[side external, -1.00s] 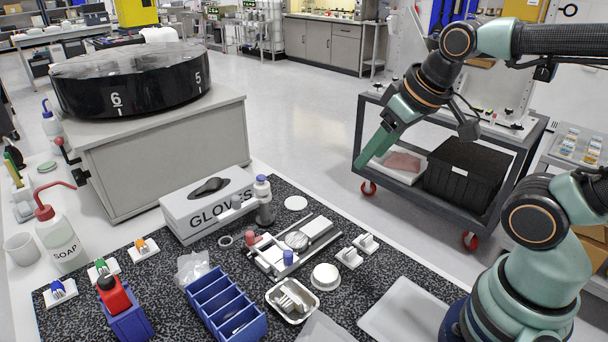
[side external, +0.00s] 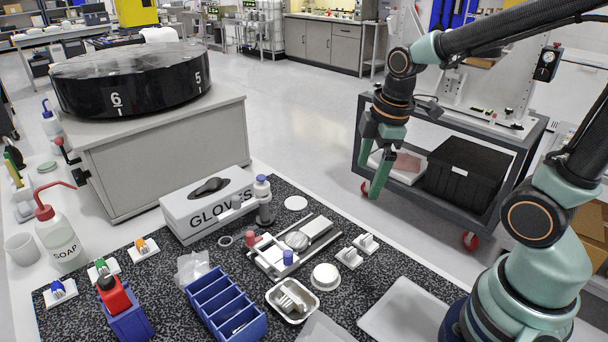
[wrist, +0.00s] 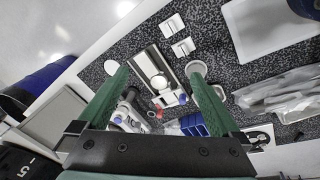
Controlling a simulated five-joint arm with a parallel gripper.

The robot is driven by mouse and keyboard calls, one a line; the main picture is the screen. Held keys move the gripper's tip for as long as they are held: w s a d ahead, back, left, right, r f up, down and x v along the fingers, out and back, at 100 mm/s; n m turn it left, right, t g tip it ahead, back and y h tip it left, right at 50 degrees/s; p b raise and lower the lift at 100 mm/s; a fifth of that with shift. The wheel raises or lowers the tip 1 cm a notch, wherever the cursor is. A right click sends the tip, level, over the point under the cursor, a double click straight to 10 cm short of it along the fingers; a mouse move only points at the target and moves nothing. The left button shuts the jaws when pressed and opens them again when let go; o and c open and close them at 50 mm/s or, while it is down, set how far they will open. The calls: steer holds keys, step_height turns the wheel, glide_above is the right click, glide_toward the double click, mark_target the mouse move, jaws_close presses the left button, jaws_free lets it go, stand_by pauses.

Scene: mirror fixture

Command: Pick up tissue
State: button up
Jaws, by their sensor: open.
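A crumpled, whitish, partly see-through piece (side external: 192,267), which may be the tissue, lies on the speckled black mat behind the blue divided rack (side external: 228,305). I cannot tell for sure whether it is tissue or thin plastic. My gripper (side external: 373,190) hangs in the air beyond the mat's back right, in front of the cart, well away from that piece. It points down, with its green fingers apart and nothing between them. In the wrist view my gripper (wrist: 158,75) is also open, with the mirror fixture (wrist: 158,80) seen between the fingers.
The fixture (side external: 295,243) stands mid-mat beside the glove box (side external: 208,205). A small metal tray (side external: 292,299), a round white dish (side external: 325,277) and a flat pale tray (side external: 403,310) lie nearer. A soap bottle (side external: 60,240) stands left. A cart with a black crate (side external: 466,172) is behind.

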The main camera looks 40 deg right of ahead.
step_height(320, 180, down, 6)
steer(key=d+r+n+g, duration=0.1)
steer(key=d+n+g, duration=0.1)
steer(key=n, duration=0.5)
glide_above(368, 235)
steer(key=shift+n, duration=0.3)
steer(key=f, duration=0.8)
steer(key=shift+w+a+f, duration=0.1)
steer(key=shift+w+a, duration=0.05)
steer(key=shift+w, duration=0.05)
steer(key=f, duration=0.3)
steer(key=shift+s+d+f, duration=0.2)
steer(key=shift+s+f, duration=0.1)
steer(key=shift+f, duration=0.75)
steer(key=c, duration=1.4)
